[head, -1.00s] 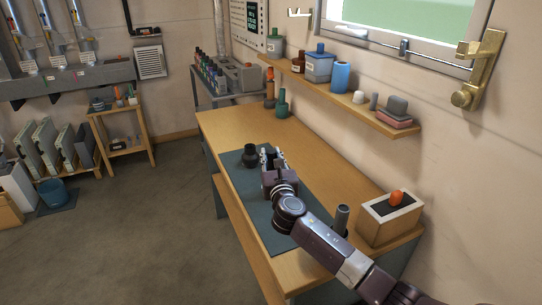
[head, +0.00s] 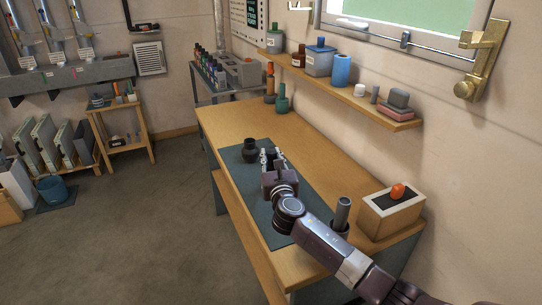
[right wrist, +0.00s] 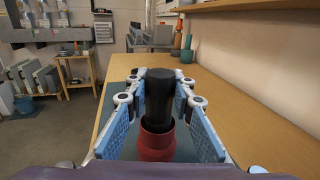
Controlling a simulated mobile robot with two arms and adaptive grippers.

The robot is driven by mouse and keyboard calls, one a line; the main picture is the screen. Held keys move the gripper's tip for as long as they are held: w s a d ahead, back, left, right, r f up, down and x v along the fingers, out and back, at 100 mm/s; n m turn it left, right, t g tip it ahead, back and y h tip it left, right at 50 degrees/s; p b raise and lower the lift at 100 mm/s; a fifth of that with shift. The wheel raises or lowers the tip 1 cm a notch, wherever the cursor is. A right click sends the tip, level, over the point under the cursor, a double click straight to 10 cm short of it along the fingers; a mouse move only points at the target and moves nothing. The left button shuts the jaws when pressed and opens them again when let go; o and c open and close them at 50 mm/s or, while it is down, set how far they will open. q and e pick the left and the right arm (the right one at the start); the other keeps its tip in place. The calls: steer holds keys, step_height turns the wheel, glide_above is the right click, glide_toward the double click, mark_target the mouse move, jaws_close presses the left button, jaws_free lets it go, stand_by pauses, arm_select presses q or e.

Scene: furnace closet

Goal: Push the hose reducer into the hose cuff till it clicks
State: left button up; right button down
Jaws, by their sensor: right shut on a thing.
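My right gripper (head: 272,157) is low over the blue-grey mat on the bench. In the right wrist view its fingers (right wrist: 162,78) are closed around a part with a black cylinder (right wrist: 159,95) and a wider red collar (right wrist: 156,142), which looks like the hose reducer. The black end points away from my wrist. A dark stepped cylinder (head: 250,151), seemingly the hose cuff, stands on the mat just beyond and left of the fingertips. My left gripper is out of view.
The wooden bench (head: 310,150) is mostly clear. A box with an orange knob (head: 392,212) and a grey cylinder in a holder (head: 342,214) stand at its near right. Green and orange bottles (head: 282,100) stand at the far end. A loaded shelf (head: 360,100) runs along the wall.

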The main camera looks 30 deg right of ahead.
mark_target(272, 162)
steer(key=shift+f+b, duration=0.35)
steer(key=shift+f, duration=0.2)
steer(key=c, duration=1.6)
jaws_free()
steer(key=shift+s, duration=0.1)
steer(key=shift+p+v, duration=0.85)
steer(key=shift+v, duration=0.5)
steer(key=shift+p+v, duration=1.05)
steer(key=shift+v, duration=1.55)
